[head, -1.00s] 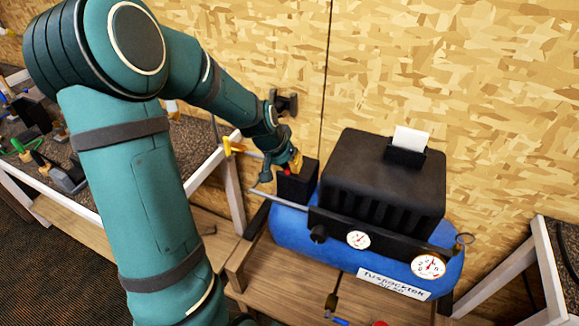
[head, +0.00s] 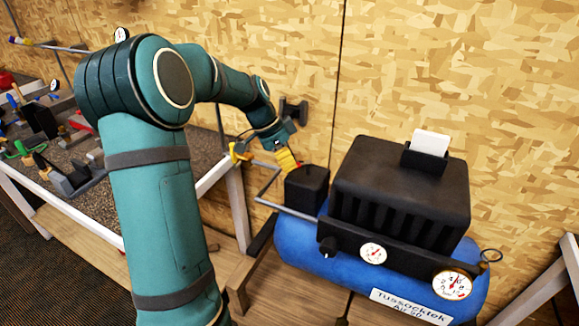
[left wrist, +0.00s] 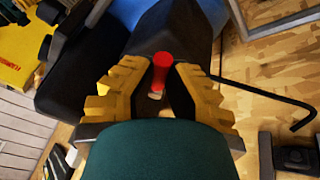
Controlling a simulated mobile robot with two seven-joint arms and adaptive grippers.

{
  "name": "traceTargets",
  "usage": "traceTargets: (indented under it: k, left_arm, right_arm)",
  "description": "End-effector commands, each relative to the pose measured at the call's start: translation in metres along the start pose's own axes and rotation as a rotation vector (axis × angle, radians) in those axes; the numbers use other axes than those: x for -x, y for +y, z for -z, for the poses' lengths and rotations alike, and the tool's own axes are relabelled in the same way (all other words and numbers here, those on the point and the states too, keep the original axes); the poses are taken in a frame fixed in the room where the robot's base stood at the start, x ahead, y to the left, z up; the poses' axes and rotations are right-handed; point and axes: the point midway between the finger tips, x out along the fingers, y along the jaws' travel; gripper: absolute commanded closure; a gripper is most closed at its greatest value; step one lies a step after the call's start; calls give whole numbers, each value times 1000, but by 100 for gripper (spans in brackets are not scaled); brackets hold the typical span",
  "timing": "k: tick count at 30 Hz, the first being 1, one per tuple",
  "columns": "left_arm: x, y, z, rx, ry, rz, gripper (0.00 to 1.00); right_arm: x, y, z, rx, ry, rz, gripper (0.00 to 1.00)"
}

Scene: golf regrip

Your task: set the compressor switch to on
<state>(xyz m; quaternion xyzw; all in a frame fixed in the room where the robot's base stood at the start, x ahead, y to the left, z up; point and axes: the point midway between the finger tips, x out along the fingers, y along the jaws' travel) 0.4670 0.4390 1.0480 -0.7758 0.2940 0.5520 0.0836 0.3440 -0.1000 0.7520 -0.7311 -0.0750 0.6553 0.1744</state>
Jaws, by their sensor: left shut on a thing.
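The blue compressor (head: 300,248) with a black motor cover (head: 400,185) stands on a wooden bench against the wall. A black switch box (head: 307,190) sits on its left end. In the left wrist view the red switch (left wrist: 162,72) stands up from the black box between the yellow fingers. My left gripper (head: 288,160) is at the top of the box, tilted; its fingers (left wrist: 162,75) are shut on the red switch. In the head view only a speck of red shows beside the fingers. I cannot tell whether the switch is at on. My right gripper is not in view.
Two gauges (head: 373,253) and a black knob (head: 328,247) sit on the compressor's front. A grey pipe (head: 285,208) runs left of the switch box. A wall bracket (head: 293,110) is behind my gripper. A bench with tools (head: 75,180) stands at the left.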

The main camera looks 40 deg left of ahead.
Motion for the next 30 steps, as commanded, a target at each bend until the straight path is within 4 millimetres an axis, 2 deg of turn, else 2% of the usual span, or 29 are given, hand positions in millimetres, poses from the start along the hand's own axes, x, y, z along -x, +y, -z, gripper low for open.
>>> traceTargets:
  k: [15,30]
  left_arm:
    - [1,-24,7,-415,-93,-179,100]
    - [-2,-33,14,-608,-133,-257,100]
  right_arm:
    - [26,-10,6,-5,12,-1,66]
    - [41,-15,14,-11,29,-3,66]
